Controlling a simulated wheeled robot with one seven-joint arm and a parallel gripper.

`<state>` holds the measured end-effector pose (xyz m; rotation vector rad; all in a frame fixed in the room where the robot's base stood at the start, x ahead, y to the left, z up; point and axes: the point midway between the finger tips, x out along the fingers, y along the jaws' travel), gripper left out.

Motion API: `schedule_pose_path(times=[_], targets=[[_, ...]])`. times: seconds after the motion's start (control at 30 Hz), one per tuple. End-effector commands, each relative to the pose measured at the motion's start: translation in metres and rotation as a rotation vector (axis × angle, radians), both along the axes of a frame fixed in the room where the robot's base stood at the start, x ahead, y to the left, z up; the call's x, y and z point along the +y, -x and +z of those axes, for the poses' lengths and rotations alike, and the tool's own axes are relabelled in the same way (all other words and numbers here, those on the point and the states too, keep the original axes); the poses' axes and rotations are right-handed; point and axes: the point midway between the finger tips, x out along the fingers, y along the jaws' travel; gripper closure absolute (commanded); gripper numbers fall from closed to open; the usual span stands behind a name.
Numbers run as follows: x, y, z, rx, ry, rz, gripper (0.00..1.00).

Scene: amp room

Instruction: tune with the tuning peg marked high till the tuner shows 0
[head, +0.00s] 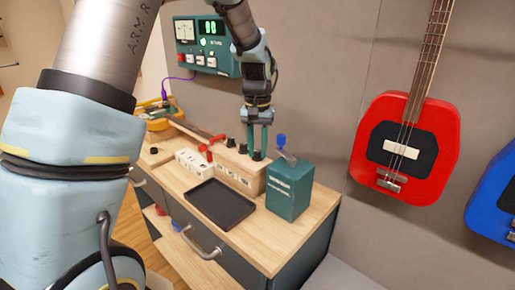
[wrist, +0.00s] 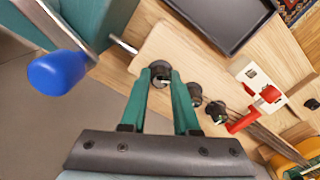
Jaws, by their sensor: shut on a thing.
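A wooden block (head: 245,172) on the bench carries a row of black tuning pegs. My gripper (head: 257,150) points down at the right end of this row. In the wrist view its teal fingers (wrist: 161,78) are closed around the end black peg (wrist: 160,66). Two other pegs, a middle one (wrist: 195,90) and a farther one (wrist: 216,110), stand free beside it. The peg markings are too small to read. The tuner (head: 208,47) is a teal wall panel with a dial and a green display (head: 209,27); its digits look like zeros but are too small to be sure.
A teal box (head: 290,190) with a blue-knobbed lever (head: 281,140) stands close right of my gripper. A black tray (head: 221,204) lies in front. A red part (head: 212,141) and a white switch block (head: 192,163) are left. A red guitar (head: 371,165) hangs on the wall.

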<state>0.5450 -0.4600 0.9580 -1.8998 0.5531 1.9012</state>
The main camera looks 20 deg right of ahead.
Motion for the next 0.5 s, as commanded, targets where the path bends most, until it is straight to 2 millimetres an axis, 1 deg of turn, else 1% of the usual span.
schedule_pose_path(times=[0.37, 0.4, 0.5], targets=[[-0.0004, -0.001, 0.0007, -0.003, 0.002, -0.003, 1.0], [-0.0005, -0.0009, 0.0007, -0.003, 0.002, -0.003, 0.66], [-0.0003, -0.0007, 0.0006, -0.002, 0.001, -0.003, 0.55]])
